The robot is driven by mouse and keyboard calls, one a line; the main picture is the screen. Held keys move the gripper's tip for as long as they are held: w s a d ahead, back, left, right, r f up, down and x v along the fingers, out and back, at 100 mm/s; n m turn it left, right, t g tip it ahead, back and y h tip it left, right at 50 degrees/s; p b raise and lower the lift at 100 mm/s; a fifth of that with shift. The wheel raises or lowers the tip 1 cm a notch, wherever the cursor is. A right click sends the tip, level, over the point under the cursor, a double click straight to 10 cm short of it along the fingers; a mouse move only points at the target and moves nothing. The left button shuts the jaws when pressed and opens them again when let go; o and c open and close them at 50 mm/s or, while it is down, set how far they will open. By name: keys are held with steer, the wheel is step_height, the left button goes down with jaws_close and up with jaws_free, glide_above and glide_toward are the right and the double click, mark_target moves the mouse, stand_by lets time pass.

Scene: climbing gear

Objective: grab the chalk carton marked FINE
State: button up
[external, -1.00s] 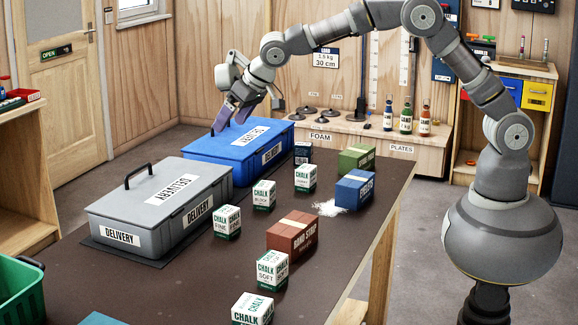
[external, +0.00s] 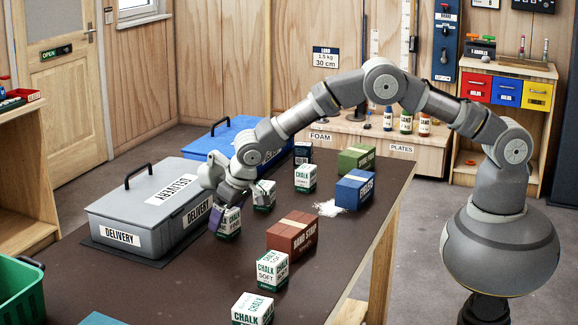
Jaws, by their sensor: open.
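The chalk carton marked FINE (external: 230,223) is a small white and green box standing upright on the dark table, just right of the grey delivery box. My gripper (external: 226,212) is open and low over this carton, pointing down. One purple-grey finger shows at the carton's left side; the other finger is hard to make out. The gripper hides the carton's top and part of its label. I cannot tell whether the fingers touch it.
Another chalk carton (external: 264,197) stands close behind, partly covered by my gripper. The grey delivery box (external: 118,213) is close on the left, the blue one (external: 200,146) behind. A red-brown carton (external: 291,235), a SOFT chalk carton (external: 272,271) and a blue carton (external: 354,190) stand nearby.

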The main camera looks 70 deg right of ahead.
steer(key=shift+r, duration=0.1)
steer(key=c, duration=1.1)
steer(key=shift+r, duration=0.1)
